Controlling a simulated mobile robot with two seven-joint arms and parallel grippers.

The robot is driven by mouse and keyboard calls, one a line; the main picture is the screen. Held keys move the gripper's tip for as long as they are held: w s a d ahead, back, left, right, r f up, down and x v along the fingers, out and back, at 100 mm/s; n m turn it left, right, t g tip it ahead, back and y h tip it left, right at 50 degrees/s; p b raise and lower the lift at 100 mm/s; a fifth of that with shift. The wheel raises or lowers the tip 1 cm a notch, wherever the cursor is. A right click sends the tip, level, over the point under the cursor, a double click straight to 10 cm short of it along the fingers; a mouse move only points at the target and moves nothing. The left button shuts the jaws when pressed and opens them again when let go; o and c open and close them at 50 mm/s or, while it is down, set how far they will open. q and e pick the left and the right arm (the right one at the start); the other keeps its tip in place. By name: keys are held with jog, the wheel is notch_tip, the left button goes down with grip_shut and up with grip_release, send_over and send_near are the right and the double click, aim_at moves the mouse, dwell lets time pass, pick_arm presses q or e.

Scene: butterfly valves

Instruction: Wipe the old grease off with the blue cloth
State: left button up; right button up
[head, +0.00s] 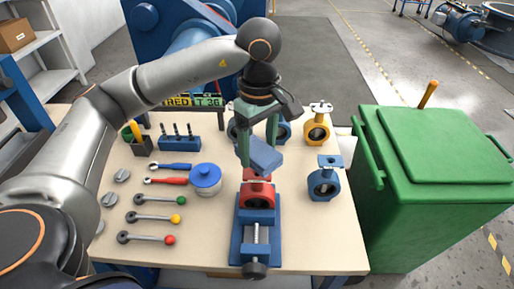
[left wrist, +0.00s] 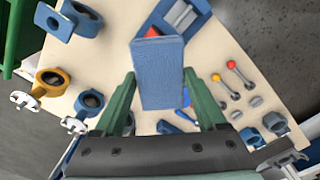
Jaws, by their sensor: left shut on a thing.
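My left gripper (head: 258,149) is shut on the blue cloth (head: 266,158), which looks like a folded flat pad. The cloth hangs just above the red valve body (head: 257,193), which sits in the blue vise (head: 254,232) at the front middle of the bench. I cannot tell whether the cloth touches the valve. In the left wrist view the cloth (left wrist: 159,75) is between the two green fingers and hides most of the red valve. No grease can be made out. My right gripper is out of view.
A white jar with a blue lid (head: 206,178) stands left of the vise. Several levers with coloured knobs (head: 155,217) lie further left. A blue valve (head: 323,183) and a yellow valve (head: 317,131) stand right. A green bin (head: 440,160) is beside the bench (head: 300,235).

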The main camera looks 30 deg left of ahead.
pick_arm(q)
jog(key=shift+r+p, duration=1.15)
jog(key=shift+r, duration=0.9)
jog(key=shift+f, duration=0.15)
